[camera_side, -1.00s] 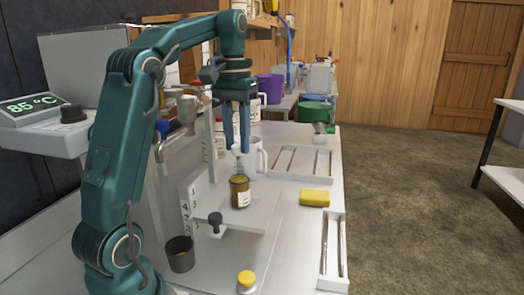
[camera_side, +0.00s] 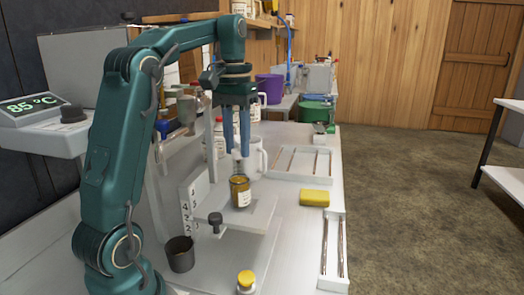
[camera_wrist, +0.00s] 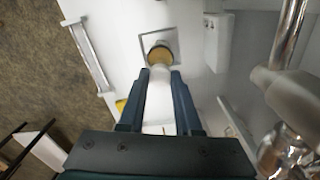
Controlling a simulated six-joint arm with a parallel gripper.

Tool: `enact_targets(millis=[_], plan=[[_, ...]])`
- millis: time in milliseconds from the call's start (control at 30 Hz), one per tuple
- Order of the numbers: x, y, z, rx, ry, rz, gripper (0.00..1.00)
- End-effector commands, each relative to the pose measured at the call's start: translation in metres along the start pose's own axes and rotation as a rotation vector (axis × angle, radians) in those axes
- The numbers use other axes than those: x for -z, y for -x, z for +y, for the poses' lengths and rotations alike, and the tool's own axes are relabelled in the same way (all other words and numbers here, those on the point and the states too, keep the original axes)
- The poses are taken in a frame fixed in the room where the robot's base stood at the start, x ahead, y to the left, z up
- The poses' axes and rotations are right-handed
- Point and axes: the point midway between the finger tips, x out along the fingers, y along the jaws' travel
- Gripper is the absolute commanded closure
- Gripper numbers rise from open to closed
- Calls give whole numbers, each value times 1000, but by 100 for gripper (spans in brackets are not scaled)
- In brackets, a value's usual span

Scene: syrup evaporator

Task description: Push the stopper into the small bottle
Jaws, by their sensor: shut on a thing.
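A small amber bottle (camera_side: 240,193) with a pale label stands upright on a light grey raised plate (camera_side: 262,212) in the side view. Its brown-yellow round top (camera_wrist: 160,55) shows beyond my fingers in the wrist view. My gripper (camera_side: 241,156) points straight down above the bottle. It is shut on a whitish stopper (camera_wrist: 158,92), seen between the fingers in the wrist view. The stopper lines up closely with the bottle's top. I cannot tell whether its lower end touches the bottle or has entered it.
A white mug (camera_side: 255,160) stands close behind the bottle. A dark cup (camera_side: 180,254) and a yellow-topped object (camera_side: 246,282) are in front. A yellow sponge (camera_side: 314,198) and white trays (camera_side: 333,277) lie to the right. A metal post (camera_side: 211,145) rises left of my gripper.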

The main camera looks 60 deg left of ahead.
Motion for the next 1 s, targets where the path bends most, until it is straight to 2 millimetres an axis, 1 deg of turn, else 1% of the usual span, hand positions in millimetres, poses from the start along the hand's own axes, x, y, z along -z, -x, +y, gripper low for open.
enact_targets(millis=[1000], plan=[[0,-5,0,0,0,1,94]])
